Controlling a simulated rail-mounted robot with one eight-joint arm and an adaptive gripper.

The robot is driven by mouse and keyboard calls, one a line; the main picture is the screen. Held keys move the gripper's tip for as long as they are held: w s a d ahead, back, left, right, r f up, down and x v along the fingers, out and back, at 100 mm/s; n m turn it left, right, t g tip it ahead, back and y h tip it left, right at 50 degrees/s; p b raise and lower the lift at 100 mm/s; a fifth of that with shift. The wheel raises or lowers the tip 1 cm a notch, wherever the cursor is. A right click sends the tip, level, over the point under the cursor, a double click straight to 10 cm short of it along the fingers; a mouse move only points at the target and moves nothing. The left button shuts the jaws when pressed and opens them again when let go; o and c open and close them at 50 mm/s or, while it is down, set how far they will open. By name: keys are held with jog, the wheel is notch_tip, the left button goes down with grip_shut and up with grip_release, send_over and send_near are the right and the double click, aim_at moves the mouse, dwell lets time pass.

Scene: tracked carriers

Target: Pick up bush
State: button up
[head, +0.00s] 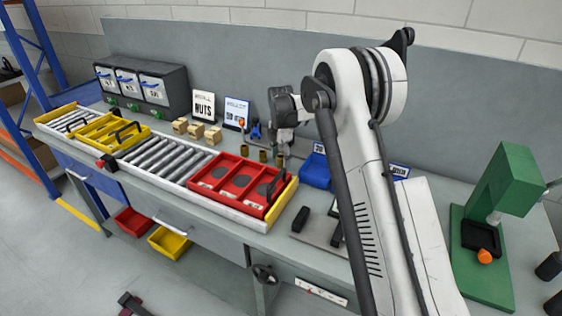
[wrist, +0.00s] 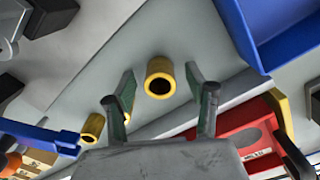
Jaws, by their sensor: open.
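Three brass bushes stand in a row on the bench, the left one (head: 244,150), the middle one (head: 263,155) and the right one (head: 279,159), close under my gripper (head: 284,146). In the wrist view one hollow bush (wrist: 160,78) appears between the two fingertips of my gripper (wrist: 160,71), its dark bore facing the camera. The fingers are apart on either side of it, with no clear contact.
Wooden blocks (head: 196,130) and sign cards are behind. A green press (head: 508,195) stands far right.

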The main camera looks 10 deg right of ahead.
jog(key=shift+f, duration=0.65)
grip_shut()
jog(key=shift+r, duration=0.1)
